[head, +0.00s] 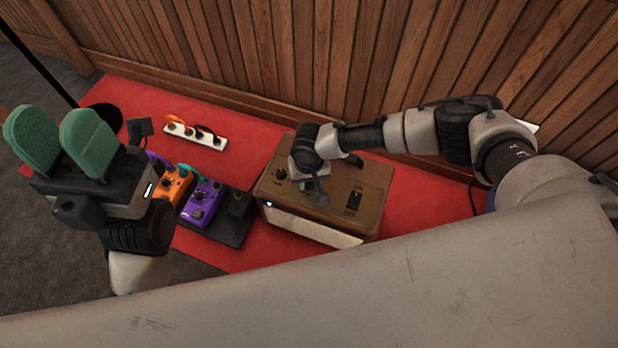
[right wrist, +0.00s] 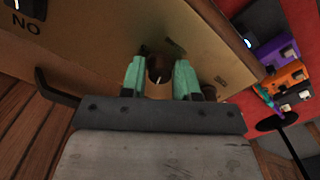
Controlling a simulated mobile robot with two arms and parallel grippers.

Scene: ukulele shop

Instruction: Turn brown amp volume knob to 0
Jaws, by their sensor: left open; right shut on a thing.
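The brown amp (head: 325,218) stands on the red mat by the wood wall, its knobs and an ON/OFF switch (head: 354,200) on top. My right gripper (head: 305,185) is over the top of the amp. In the right wrist view, my right gripper (right wrist: 160,75) has its green fingers on either side of a dark knob (right wrist: 159,68) with a pale pointer line, shut on it. Another knob (head: 281,175) shows to the left of the gripper in the head view. The labels by the held knob are too blurred to read. My left gripper (head: 62,140) is open and empty at the far left.
An orange pedal (head: 172,186) and a purple pedal (head: 201,205) sit on a dark board left of the amp. A white strip (head: 205,139) with plugs lies behind them. The wall (head: 300,60) is close behind the amp, which has a handle (right wrist: 58,88).

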